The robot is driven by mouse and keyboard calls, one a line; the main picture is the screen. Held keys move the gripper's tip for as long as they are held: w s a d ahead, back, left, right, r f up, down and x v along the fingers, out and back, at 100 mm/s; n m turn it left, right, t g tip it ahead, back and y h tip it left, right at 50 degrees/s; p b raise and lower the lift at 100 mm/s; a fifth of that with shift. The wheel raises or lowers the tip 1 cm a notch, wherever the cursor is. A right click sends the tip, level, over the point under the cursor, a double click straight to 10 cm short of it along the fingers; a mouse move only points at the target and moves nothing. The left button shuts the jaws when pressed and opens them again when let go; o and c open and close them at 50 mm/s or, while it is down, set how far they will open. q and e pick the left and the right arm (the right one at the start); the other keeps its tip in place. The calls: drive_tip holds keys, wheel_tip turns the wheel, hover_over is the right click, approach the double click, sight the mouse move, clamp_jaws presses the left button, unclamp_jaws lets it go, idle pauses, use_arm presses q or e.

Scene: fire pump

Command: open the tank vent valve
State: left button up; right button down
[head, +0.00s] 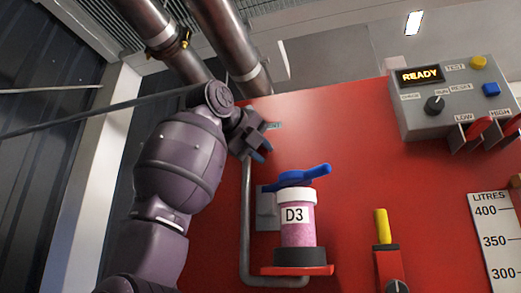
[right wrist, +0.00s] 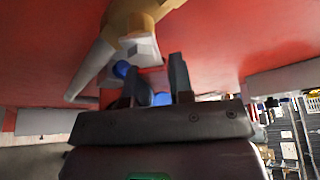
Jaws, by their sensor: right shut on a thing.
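My right gripper (head: 256,143) is up against the red tank at the top of a grey pipe, below a small label that reads only in part. It is shut on a blue lever (head: 258,157), mostly hidden by the fingers; I take it for the vent valve's handle. In the right wrist view, the fingers (right wrist: 155,78) stand on both sides of blue parts (right wrist: 161,99), next to a grey fitting (right wrist: 130,48) and a brass-coloured body (right wrist: 132,15). How far the valve is turned cannot be told. My left gripper is not in view.
A pink D3 canister (head: 298,228) with its own blue lever (head: 300,178) stands just below right of the gripper. The grey pipe (head: 246,220) runs down beside it. A yellow-handled lever (head: 381,226) and a READY control box (head: 440,95) are at right. Large pipes (head: 225,40) pass above.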

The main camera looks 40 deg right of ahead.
drive_tip(key=shift+w+a+f+m+t+y, duration=0.15)
drive_tip(key=shift+w+f+m+t+y, duration=0.2)
drive_tip(key=shift+m, duration=0.45)
drive_tip(key=c, duration=1.2)
unclamp_jaws()
drive_tip(key=shift+o, duration=1)
drive_tip(key=shift+s, duration=0.2)
drive_tip(key=shift+a, duration=0.2)
